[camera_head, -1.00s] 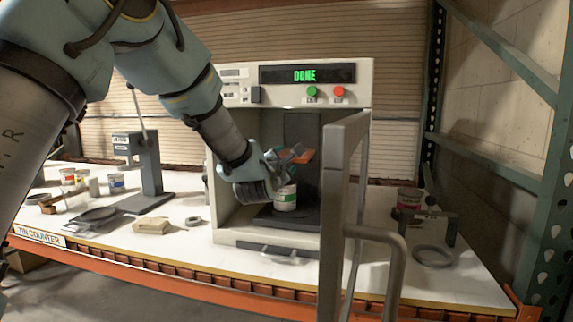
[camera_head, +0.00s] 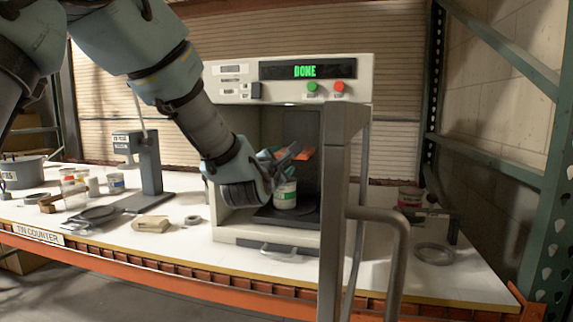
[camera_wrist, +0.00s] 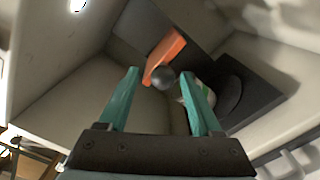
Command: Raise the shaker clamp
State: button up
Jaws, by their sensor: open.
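The shaker clamp is an orange bar (camera_head: 306,152) inside the open shaker chamber, above a small white and green can (camera_head: 286,196). In the wrist view the orange bar (camera_wrist: 166,56) lies ahead of my fingers, with a round grey knob (camera_wrist: 163,78) at its near end. My gripper (camera_head: 288,153) reaches into the chamber from the left and hides part of the bar. In the wrist view my gripper (camera_wrist: 161,73) is open, its fingers either side of the knob. I cannot tell whether they touch it. The can is partly behind the right finger.
The shaker (camera_head: 230,145) shows DONE. Its door (camera_head: 336,215) stands open toward me at the right of the chamber, with a large handle (camera_head: 400,255). Left on the counter are a grey press stand (camera_head: 150,165) and cans. A red can (camera_head: 410,198) stands right.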

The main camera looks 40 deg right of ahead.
jog(key=b+v, duration=0.1)
jog(key=v, duration=0.4)
jog(key=shift+s+a, duration=0.15)
jog(key=shift+a, duration=0.15)
jog(key=w+a+f+m+g+y, duration=0.1)
jog(key=w+a+f+m+y, duration=0.3)
jog(key=a, duration=0.5)
jog(key=w+a+f+m+y, duration=0.1)
jog(key=w+a+f+y, duration=0.1)
jog(key=w+a+f, duration=0.5)
jog(key=w+a+f+m+g+y, duration=0.1)
jog(key=w+a+f+m+y, duration=0.2)
jog(key=a, duration=0.7)
jog(key=s+a+f+m+g+y, duration=0.2)
jog(key=s+a+f, duration=0.1)
jog(key=a, duration=0.5)
jog(key=s+a+f+m+g+y, duration=0.2)
jog(key=s+a+f, duration=0.1)
jog(key=a, duration=0.5)
jog(key=s+a+f+m+g+y, duration=0.1)
jog(key=s+a+f+m+g, duration=0.1)
jog(key=s+a, duration=0.3)
jog(key=a+f, duration=0.1)
jog(key=a, duration=0.3)
jog(key=shift+s+y, duration=0.4)
